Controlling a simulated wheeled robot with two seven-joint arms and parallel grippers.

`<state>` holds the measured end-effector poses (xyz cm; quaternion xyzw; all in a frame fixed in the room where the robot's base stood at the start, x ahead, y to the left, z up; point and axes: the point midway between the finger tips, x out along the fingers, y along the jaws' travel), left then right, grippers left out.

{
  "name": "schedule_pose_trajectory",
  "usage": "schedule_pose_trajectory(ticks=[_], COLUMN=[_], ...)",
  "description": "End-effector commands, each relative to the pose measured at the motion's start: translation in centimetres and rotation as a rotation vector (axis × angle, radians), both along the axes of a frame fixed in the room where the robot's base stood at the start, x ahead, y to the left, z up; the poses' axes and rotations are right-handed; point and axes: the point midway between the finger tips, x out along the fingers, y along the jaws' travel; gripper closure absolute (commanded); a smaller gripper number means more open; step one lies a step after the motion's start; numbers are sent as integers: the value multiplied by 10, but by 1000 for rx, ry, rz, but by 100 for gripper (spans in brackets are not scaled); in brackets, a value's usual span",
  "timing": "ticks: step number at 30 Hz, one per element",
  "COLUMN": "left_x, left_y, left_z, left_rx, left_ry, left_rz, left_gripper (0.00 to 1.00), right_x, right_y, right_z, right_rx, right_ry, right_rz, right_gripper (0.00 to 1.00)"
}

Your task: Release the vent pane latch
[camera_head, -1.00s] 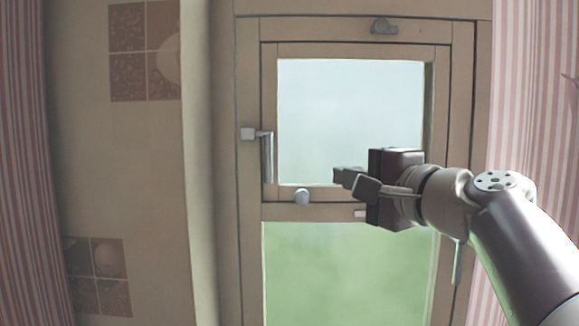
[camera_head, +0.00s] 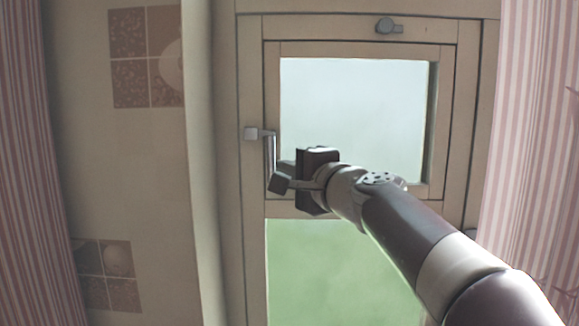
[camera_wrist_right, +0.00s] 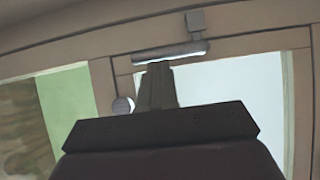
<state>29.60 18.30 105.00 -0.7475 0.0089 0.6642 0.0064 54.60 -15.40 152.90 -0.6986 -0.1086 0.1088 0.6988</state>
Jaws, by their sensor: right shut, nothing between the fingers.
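The vent pane (camera_head: 355,110) is the upper glazed sash, and it looks shut in its wooden frame. Its latch handle (camera_head: 272,148) hangs down from a pale block (camera_head: 251,133) on the left side of the frame. In the right wrist view the handle (camera_wrist_right: 185,50) is a bright bar just beyond my fingertips. My right gripper (camera_head: 282,178) is shut and empty at the handle's lower end, partly covering it. In the right wrist view its fingers (camera_wrist_right: 157,66) reach up to the bar; I cannot tell if they touch. My left gripper is not in view.
A round knob (camera_wrist_right: 122,105) below the pane shows in the right wrist view; my gripper hides it in the head view. A turn catch (camera_head: 386,27) sits on the top frame. A green lower pane (camera_head: 315,270) is below. Striped curtains (camera_head: 525,130) hang at both sides.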

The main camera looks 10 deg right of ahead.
Motion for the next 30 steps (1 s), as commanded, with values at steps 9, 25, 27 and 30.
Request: schedule_pose_trajectory(ticks=[9, 25, 27, 30], left_x=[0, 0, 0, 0], left_y=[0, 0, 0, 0], left_z=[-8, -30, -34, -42], left_rx=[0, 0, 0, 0], left_ry=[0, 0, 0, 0], left_rz=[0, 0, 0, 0], left_gripper=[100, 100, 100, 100], right_x=[0, 1, 2, 2], right_y=[1, 6, 6, 8], right_z=[-4, -6, -6, -9], right_rx=[17, 106, 120, 147], right_ry=[-5, -31, -36, -43], right_rz=[0, 1, 0, 1], right_gripper=[100, 100, 100, 100])
